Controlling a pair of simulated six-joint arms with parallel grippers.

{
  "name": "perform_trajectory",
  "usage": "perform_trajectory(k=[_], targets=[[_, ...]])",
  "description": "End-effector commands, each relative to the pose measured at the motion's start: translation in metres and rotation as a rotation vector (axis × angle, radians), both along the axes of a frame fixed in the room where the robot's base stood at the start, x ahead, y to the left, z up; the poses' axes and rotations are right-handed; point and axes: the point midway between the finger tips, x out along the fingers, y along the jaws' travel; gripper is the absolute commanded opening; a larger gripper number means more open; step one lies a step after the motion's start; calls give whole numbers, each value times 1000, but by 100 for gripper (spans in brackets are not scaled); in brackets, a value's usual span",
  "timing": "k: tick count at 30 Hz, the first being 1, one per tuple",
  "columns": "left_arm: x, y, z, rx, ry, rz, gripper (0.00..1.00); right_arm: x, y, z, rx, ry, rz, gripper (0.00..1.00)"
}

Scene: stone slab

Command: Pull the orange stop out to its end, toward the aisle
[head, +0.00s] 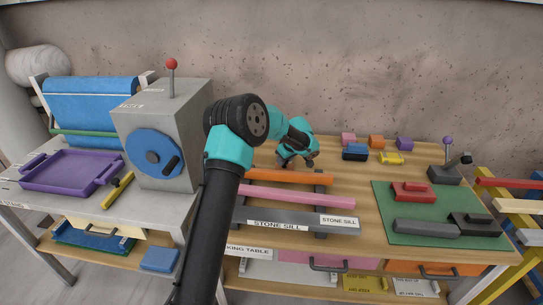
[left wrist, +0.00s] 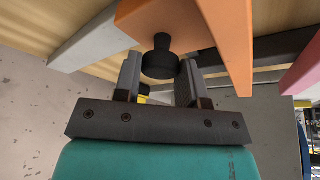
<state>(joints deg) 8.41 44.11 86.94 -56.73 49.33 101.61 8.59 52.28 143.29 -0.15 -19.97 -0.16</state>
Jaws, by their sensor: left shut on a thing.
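The orange stop (head: 300,178) is a long bar lying across dark rails on the wooden table, behind a pink bar (head: 300,197) and a grey stone sill (head: 290,219). In the left wrist view the orange stop (left wrist: 228,35) has a black knob (left wrist: 161,62) on it. My left gripper (head: 290,160) is at the stop's back side, and in the left wrist view its two fingers (left wrist: 157,82) are shut on the knob. My left arm hides the left end of the stop in the head view. My right gripper is not in view.
A green mat (head: 385,225) with red and dark blocks lies to the right. Small coloured blocks (head: 355,152) stand at the back. A grey machine with a blue disc (head: 153,153) and a purple tray (head: 70,172) are at left. Pink (head: 310,258) and orange drawers (head: 430,268) are below.

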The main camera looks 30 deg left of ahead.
Motion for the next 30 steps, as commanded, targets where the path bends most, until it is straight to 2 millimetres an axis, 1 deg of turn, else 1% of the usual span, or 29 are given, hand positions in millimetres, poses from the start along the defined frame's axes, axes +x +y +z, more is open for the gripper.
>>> perform_trajectory(k=[1, 8, 9, 15, 16, 25, 30], targets=[[-3, -2, -2, -1, 11, 1, 0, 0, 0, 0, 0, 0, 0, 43], [-5, -2, -3, -1, 16, 3, 0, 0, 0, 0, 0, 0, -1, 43], [-5, -2, -3, -2, 17, 3, 41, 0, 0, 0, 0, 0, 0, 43], [-4, -2, -2, -1, 13, 3, 60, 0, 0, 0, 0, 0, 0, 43], [-4, -2, -2, -1, 13, 3, 62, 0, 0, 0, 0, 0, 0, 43], [-3, -2, 0, 0, 9, 1, 62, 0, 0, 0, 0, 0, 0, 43], [-4, -6, 13, 0, 7, 0, 62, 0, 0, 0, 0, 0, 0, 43]])
